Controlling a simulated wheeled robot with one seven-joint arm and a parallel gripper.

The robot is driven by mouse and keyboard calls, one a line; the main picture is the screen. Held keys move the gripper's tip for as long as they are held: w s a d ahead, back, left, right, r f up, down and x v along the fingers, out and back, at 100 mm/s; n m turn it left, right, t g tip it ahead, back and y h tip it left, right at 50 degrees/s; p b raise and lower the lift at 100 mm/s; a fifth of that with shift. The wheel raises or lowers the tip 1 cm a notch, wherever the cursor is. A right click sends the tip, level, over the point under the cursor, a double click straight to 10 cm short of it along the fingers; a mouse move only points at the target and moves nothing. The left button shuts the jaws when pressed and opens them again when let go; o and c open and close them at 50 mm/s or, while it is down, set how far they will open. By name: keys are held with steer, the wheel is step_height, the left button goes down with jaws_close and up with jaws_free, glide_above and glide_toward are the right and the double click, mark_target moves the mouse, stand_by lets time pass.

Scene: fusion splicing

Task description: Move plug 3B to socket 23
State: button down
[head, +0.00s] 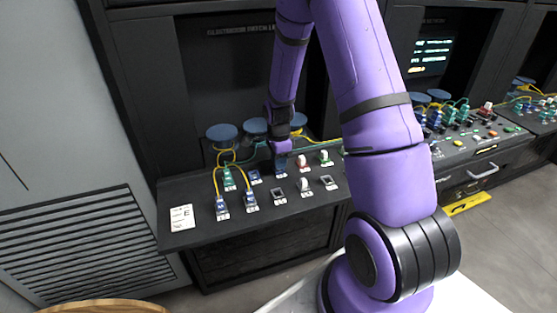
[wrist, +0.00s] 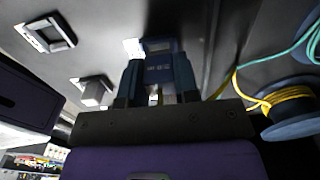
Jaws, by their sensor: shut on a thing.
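My gripper (wrist: 158,82) is shut on a blue plug (wrist: 160,47) in the wrist view, with one finger on each side of it. The plug's far end is at or very near the dark panel; I cannot tell whether it is seated. Its label is too blurred to read. In the head view the same blue plug (head: 280,163) shows under my wrist, at the panel's back row. Empty square sockets (head: 279,196) and (head: 328,182) are in the front row. Socket numbers are too small to read, so socket 23 cannot be picked out.
The sloped panel (head: 180,240) also holds a green plug (head: 229,180), blue plugs (head: 222,208) with yellow cables, and white-topped pieces (head: 304,185). Blue spools (head: 222,132) stand behind, with cables hanging near my gripper. A card marked E (head: 182,217) lies at left.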

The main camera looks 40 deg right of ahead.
steer(key=shift+f, duration=0.55)
steer(key=c, duration=0.8)
jaws_free()
step_height(320, 180, up, 11)
steer(key=shift+f, duration=0.1)
